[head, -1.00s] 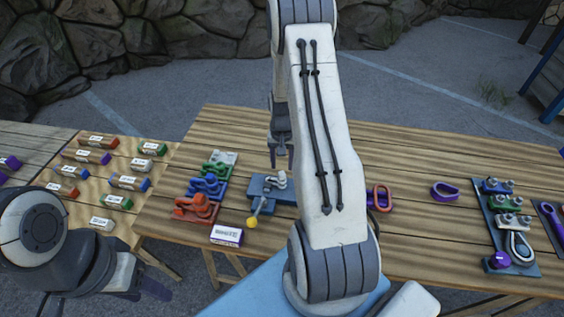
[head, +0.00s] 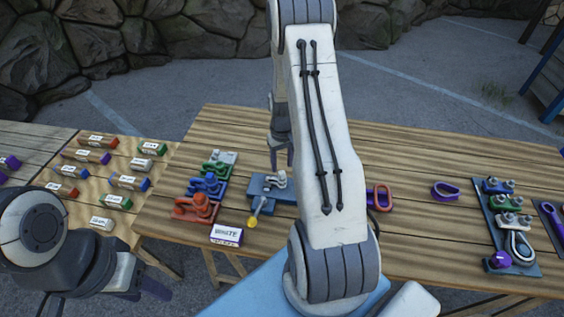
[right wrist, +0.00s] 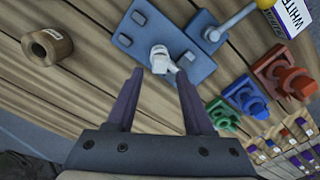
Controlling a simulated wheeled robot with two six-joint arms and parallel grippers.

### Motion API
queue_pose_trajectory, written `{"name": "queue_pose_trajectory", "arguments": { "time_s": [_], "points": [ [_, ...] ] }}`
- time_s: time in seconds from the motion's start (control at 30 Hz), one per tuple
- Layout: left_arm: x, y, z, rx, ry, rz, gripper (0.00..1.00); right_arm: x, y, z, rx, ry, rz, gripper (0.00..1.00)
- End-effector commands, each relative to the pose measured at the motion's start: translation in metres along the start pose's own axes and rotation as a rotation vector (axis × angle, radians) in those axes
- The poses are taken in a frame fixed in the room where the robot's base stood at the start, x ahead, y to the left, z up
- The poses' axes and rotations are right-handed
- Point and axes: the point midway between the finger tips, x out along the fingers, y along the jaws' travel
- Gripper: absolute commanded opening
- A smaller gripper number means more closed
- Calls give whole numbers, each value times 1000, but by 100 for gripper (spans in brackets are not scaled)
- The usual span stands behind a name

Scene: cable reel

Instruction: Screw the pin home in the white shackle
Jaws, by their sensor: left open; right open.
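The white shackle (right wrist: 160,58) sits on a blue clamp fixture (right wrist: 137,28) in the right wrist view. It also shows in the head view (head: 278,180) on the blue fixture (head: 262,190). A short pale end juts from its side towards the grey-blue block; I cannot tell how far the pin is in. My right gripper (right wrist: 158,98) is open and empty, its fingertips spread just short of the shackle. My left gripper (head: 145,287) is open at the lower left, away from the fixture.
A yellow-knobbed lever (head: 252,221) stands at the fixture's front, near a box labelled WHITE (head: 227,236). My right arm hides the table's middle.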

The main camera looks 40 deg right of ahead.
Motion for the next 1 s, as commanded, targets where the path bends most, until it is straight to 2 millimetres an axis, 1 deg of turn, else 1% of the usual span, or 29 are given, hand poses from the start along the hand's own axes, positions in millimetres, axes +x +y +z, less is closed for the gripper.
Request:
{"name": "queue_pose_trajectory", "arguments": {
  "time_s": [0.1, 0.6, 0.7, 0.9, 0.93, 0.97, 1.0],
  "points": [
    [8, 0, 0, 0, 0, 0, 50, 10, 0, 0, 0, 0, 0, 52],
    [29, -2, 2, 0, 0, 0, 50, 40, 0, 0, 1, -1, 0, 52],
    [31, -2, 2, 0, 0, 0, 50, 42, 0, 0, 1, -1, 0, 52],
    [30, -2, 2, 0, 0, 0, 50, 41, 0, 0, 1, 0, 0, 52],
    [30, -2, 2, 0, 0, 0, 50, 41, 0, 0, 1, 0, 0, 49],
    [30, -2, 2, 0, 0, 0, 50, 41, 0, 0, 1, 0, 0, 37],
    [30, -2, 2, 0, 0, 0, 50, 41, 0, 0, 1, 0, 0, 22]
  ]
}}
